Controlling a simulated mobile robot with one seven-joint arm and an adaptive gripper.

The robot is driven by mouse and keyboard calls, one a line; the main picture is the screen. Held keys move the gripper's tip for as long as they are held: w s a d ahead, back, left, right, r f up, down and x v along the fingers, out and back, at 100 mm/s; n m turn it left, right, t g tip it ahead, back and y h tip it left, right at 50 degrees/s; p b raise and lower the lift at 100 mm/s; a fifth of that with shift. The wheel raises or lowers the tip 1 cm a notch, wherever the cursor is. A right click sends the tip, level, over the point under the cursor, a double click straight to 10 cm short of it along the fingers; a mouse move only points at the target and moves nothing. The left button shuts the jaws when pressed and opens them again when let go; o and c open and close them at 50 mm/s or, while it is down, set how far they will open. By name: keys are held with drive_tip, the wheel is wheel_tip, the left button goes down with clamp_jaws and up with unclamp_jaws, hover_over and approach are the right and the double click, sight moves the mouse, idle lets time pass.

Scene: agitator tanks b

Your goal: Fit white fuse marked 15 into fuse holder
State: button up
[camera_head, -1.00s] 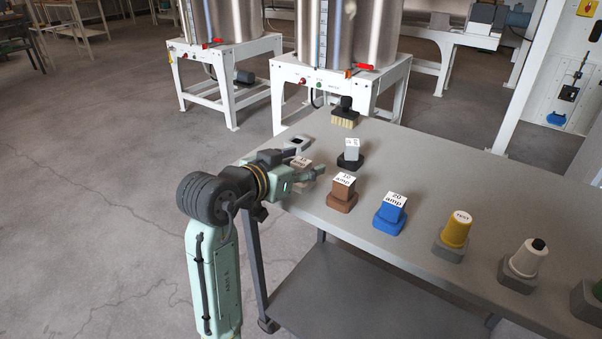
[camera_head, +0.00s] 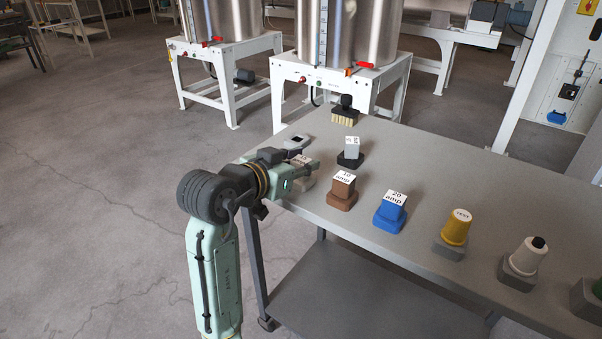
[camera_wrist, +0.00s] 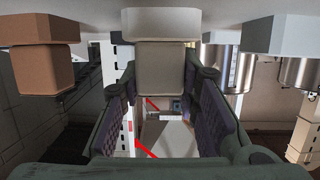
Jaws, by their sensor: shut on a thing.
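My gripper (camera_head: 312,168) reaches over the table's left end, its jaws closed on a white fuse (camera_head: 303,159). The fuse is mostly hidden by the fingers in the head view, and its mark is not readable. In the wrist view, which looks upside down, the white block (camera_wrist: 160,71) stands between the dark-padded fingers. It touches a wider pale base (camera_wrist: 160,22), which also shows below the gripper (camera_head: 302,183) in the head view. I cannot tell which thing is the fuse holder.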

sight(301, 160)
drive_tip(key=shift+r, duration=0.15)
clamp_jaws()
drive_tip(key=shift+r, duration=0.55)
wheel_tip(301, 160, up, 2)
drive_tip(key=s+r+b, duration=0.1)
drive_tip(key=s+b, duration=0.6)
drive_tip(key=s, duration=0.9)
drive_tip(key=shift+r+b, duration=0.3)
drive_tip(key=o, duration=0.6)
unclamp_jaws()
clamp_jaws()
